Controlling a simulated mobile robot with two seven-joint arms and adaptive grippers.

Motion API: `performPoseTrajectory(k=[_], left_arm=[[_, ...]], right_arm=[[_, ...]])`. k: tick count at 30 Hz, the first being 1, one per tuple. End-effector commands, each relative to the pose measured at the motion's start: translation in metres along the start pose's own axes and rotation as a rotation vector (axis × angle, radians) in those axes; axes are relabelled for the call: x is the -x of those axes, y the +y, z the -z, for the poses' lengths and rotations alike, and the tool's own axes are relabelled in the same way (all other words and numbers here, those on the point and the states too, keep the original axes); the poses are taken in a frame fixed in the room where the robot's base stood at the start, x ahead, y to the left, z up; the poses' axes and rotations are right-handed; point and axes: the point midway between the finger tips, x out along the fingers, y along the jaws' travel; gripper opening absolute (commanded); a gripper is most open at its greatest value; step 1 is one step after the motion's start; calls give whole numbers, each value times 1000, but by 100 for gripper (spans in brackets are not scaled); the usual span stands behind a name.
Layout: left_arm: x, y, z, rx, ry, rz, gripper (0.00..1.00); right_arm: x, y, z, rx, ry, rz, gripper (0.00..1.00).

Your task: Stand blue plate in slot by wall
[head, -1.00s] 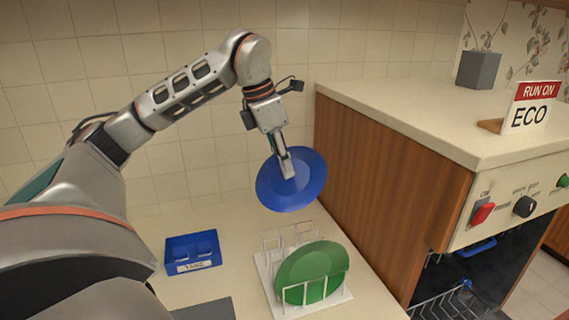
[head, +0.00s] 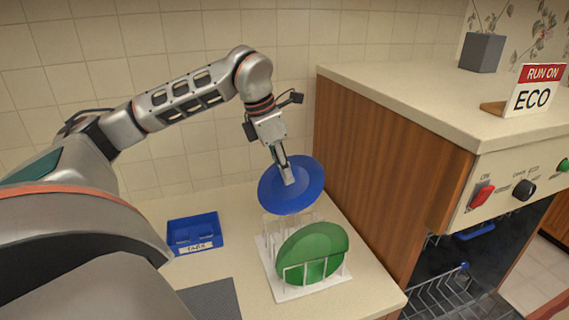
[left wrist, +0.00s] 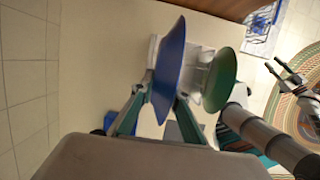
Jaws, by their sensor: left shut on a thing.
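My left gripper (head: 287,176) is shut on the blue plate (head: 306,190). It holds the plate steeply tilted, with the lower edge close to the back wires of the white rack (head: 266,262). I cannot tell whether that edge is touching the rack. The green plate (head: 312,255) stands in the front of the rack. In the left wrist view the blue plate (left wrist: 170,65) is nearly edge-on between my fingers, left of the green plate (left wrist: 220,82). Part of the rack is hidden behind the plates. My right gripper (left wrist: 274,66) appears small, with its fingers apart and empty.
A blue tabs box (head: 195,247) stands left of the rack, and a grey mat (head: 210,299) lies in front of it. The tiled wall (head: 190,130) is behind. A wooden cabinet side (head: 375,160) rises close on the right. An open dishwasher rack (head: 440,295) is below.

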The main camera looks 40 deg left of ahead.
Motion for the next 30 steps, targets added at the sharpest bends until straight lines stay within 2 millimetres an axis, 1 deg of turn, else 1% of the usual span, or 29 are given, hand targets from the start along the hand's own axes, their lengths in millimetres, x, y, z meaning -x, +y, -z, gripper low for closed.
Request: performPoseTrajectory(k=[9,17,20,26,30], left_arm=[[-22,0,7,-1,1,0,0],[-40,0,13,0,0,0,0],[-48,0,15,0,0,0,0],[-62,0,19,-1,-1,-1,0],[-69,0,22,0,0,0,0]], right_arm=[[0,4,0,11,1,-1,34],[0,3,0,8,2,-1,34],[-4,1,-1,5,6,0,34],[-7,-8,4,1,26,14,34],[-7,-10,13,1,48,18,34]])
